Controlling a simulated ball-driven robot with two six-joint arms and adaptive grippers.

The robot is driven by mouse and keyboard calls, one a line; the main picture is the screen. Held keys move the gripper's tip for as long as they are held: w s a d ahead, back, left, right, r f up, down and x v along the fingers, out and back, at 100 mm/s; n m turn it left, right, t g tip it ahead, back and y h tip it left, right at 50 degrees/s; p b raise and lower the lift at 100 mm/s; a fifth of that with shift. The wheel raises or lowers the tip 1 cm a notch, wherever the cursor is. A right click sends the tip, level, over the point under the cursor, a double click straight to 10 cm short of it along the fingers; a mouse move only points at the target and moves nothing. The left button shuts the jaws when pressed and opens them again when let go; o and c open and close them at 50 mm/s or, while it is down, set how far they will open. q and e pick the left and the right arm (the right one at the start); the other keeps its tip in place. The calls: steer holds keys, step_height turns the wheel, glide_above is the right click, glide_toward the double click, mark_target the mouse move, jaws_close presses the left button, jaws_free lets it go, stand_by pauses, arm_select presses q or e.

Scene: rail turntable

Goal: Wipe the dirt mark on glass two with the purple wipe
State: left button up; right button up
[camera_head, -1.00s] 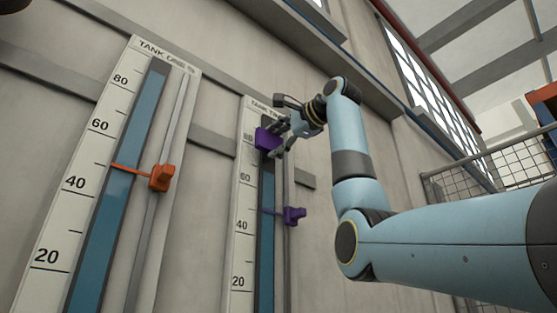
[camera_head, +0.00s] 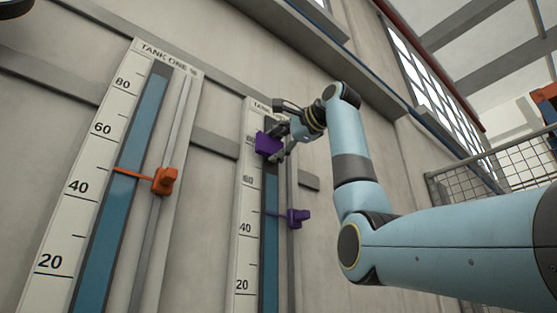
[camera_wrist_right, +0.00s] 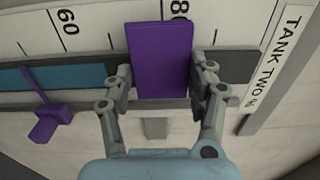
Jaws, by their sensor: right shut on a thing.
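The purple wipe (camera_head: 268,143) is held in my right gripper (camera_head: 278,150), against or just in front of the upper part of the tank two gauge. In the right wrist view the wipe (camera_wrist_right: 161,60) sits between the two fingers of the gripper (camera_wrist_right: 162,88) and covers part of the glass and scale near the 80 mark. Glass two (camera_head: 270,195) is a narrow strip, blue in its lower part; it also shows in the right wrist view (camera_wrist_right: 84,76). No dirt mark shows; the wipe hides part of the glass.
A purple pointer slider (camera_head: 297,218) sits lower on the tank two gauge, beside the glass. The tank one gauge (camera_head: 110,130) with an orange slider (camera_head: 164,181) stands to the left. A mesh fence (camera_head: 480,165) is at the right.

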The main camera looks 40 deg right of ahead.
mark_target(274, 147)
steer(key=shift+w+p, duration=0.3)
steer(key=shift+w, duration=0.3)
steer(key=shift+d, duration=0.1)
steer(key=shift+a, duration=0.2)
stand_by(1.2)
steer(key=shift+s+f+b, duration=0.15)
steer(key=shift+s+b, duration=0.5)
steer(key=shift+b, duration=0.2)
steer(key=shift+s+d+b, duration=0.15)
steer(key=shift+s+b, duration=0.35)
steer(key=shift+s, duration=0.6)
steer(key=shift+s+d+b, duration=0.1)
steer(key=shift+s+b, duration=0.4)
steer(key=shift+s, duration=0.55)
